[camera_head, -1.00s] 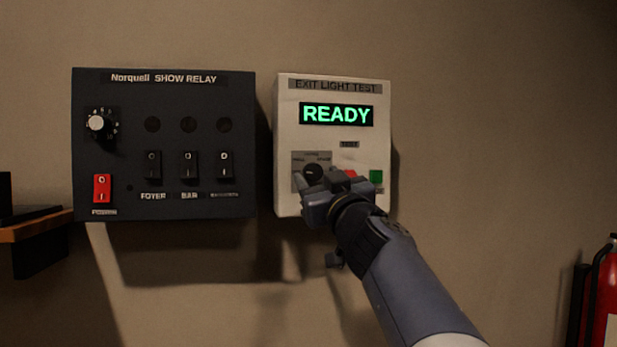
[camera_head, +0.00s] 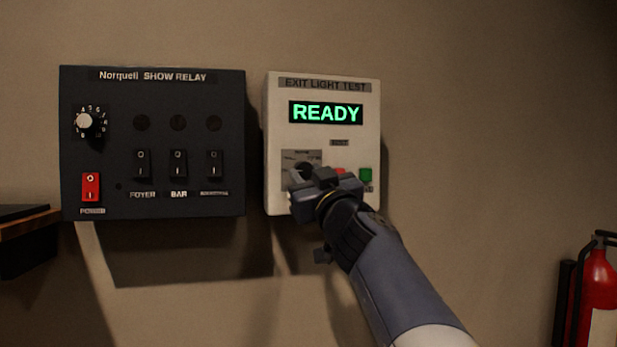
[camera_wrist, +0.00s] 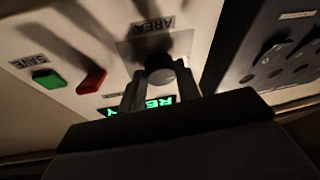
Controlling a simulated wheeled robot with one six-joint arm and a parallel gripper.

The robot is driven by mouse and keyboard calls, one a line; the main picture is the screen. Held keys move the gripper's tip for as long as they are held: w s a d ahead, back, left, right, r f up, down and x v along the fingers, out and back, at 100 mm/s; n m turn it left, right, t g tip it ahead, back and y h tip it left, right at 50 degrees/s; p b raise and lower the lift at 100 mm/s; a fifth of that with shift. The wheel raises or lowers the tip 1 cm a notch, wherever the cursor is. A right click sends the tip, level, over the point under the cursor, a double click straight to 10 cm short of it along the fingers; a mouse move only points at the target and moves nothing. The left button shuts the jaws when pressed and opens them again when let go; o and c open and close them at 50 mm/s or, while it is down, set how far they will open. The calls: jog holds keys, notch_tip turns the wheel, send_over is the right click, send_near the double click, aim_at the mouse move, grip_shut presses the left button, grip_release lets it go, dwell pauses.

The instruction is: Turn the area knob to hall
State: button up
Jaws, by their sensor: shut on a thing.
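The white exit light test box (camera_head: 274,140) hangs on the wall, its screen (camera_head: 326,112) reading READY in green. My gripper (camera_head: 302,178) is at the box's lower left, in front of the area knob, and mostly covers it in the head view. The knob's pointer and the position names cannot be read.
A red button (camera_wrist: 91,81) and a green button (camera_wrist: 47,79) sit close beside the knob. The dark Norquell show relay panel (camera_head: 150,100) with switches and a dial hangs to the left. A fire extinguisher (camera_head: 598,300) stands at far right. The wall right of the box is clear.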

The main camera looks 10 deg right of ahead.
jog(key=shift+m+b, duration=0.3)
jog(key=shift+m, duration=0.1)
jog(key=m+h+b, duration=0.2)
jog(key=m, duration=0.1)
jog(key=shift+a+f+t+b, duration=0.2)
jog(key=shift+t+b, duration=0.1)
jog(key=shift+b, duration=0.1)
jog(key=m+h+b, duration=0.2)
jog(key=m+b, duration=0.2)
jog(key=b, duration=0.1)
jog(key=shift+a+f+b, duration=0.1)
jog(key=shift+f+b, duration=0.05)
jog(key=shift+b, duration=0.25)
jog(key=m+h+b, duration=0.1)
jog(key=m+b, duration=0.1)
jog(key=b, duration=0.1)
jog(key=shift+m+h, duration=0.3)
jog(key=shift+a+r+m+g+h+b, duration=0.1)
jog(key=shift+r+m+g+h+b, duration=0.3)
jog(key=shift+m+h+b, duration=0.55)
jog(key=shift+m, duration=0.55)
jog(key=o, duration=1)
jog(key=shift+c, duration=0.2)
jog(key=shift+s+f+b, duration=0.1)
jog(key=shift+b, duration=0.25)
